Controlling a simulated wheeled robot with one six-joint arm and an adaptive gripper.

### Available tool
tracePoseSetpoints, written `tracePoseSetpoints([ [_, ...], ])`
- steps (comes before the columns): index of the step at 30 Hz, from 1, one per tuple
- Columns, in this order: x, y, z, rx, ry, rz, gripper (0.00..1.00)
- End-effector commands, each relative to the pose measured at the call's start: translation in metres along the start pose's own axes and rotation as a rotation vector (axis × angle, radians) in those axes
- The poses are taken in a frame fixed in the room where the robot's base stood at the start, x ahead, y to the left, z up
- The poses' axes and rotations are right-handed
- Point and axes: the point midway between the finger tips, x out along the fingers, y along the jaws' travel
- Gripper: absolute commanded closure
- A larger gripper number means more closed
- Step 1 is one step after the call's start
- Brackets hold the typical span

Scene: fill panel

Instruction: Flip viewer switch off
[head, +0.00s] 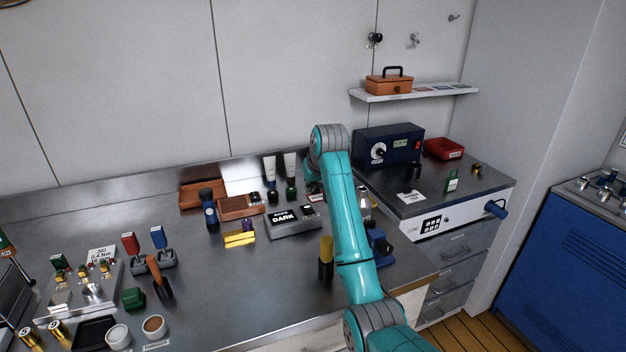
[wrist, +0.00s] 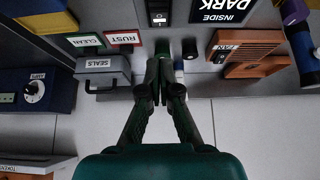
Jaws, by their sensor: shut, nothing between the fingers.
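The viewer, a grey box (head: 293,228) with a black panel reading "INSIDE DARK", stands on the steel bench in the head view. In the wrist view its dark panel (wrist: 232,12) is at the top edge. A small black rocker switch (wrist: 158,14) is set in the grey face left of that panel. My gripper (wrist: 166,88) is shut and empty, its fingers pointing up the wrist view below the switch and apart from it. In the head view my arm hides most of the gripper. I cannot tell the switch's position.
Green and black bottle caps (wrist: 189,48) are close beyond my fingertips. A grey SEALS box (wrist: 103,72) is left, and a brown slatted FAN box (wrist: 243,52) right. Open bench lies in front of the viewer.

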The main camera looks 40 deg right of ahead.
Motion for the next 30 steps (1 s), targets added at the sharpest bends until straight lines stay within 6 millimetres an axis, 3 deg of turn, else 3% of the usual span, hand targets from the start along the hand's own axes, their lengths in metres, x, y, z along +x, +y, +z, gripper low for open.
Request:
tracePoseSetpoints([
  [6, 0.038, 0.000, 0.007, 0.000, -0.003, 0.000, 1.00],
  [10, 0.049, 0.000, 0.019, 0.000, -0.001, 0.000, 1.00],
  [30, 0.060, 0.000, 0.030, 0.000, 0.015, 0.000, 1.00],
])
